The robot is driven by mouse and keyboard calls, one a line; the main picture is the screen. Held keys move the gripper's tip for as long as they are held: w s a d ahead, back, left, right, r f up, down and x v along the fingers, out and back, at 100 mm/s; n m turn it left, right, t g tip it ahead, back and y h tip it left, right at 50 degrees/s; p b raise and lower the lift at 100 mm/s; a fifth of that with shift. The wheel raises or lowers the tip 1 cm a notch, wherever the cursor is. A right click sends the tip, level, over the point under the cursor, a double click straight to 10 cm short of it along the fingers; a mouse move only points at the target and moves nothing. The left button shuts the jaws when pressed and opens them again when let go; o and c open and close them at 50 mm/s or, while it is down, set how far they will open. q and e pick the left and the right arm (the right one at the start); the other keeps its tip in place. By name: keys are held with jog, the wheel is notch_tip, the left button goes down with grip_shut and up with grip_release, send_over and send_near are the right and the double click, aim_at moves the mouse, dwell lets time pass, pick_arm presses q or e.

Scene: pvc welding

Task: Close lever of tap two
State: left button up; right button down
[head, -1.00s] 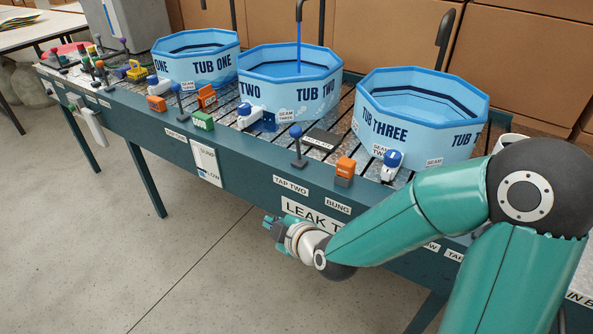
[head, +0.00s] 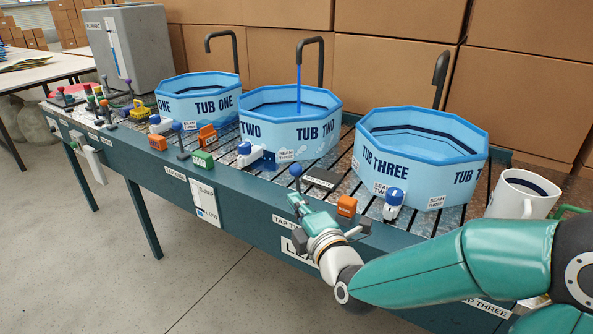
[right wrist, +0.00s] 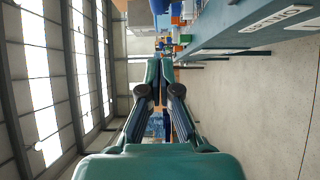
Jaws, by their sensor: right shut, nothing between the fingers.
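The lever of tap two, a dark stem with a blue ball knob (head: 296,171), stands upright at the bench's front edge, above the partly hidden TAP TWO label (head: 286,221). A blue stream (head: 298,85) runs from the dark spout (head: 320,58) into tub two (head: 290,130). My right gripper (head: 297,203) is just in front of and below the lever, by the bench edge; its tips overlap the lever's foot in the head view, and I cannot tell whether they touch. It is shut and empty; its closed fingers show in the right wrist view (right wrist: 160,78). My left gripper is out of view.
An orange bung block (head: 346,206) sits right of the lever, a green block (head: 203,159) to its left. Tub three (head: 420,150), a blue-capped white fitting (head: 393,203) and a white mug (head: 520,195) stand further right. The floor before the bench is clear.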

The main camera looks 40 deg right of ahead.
aim_at(298, 183)
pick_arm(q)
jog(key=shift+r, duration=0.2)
pick_arm(e)
jog(key=w+d, duration=0.4)
jog(key=w, duration=0.2)
jog(key=shift+w, duration=0.3)
jog(key=shift+w, duration=0.1)
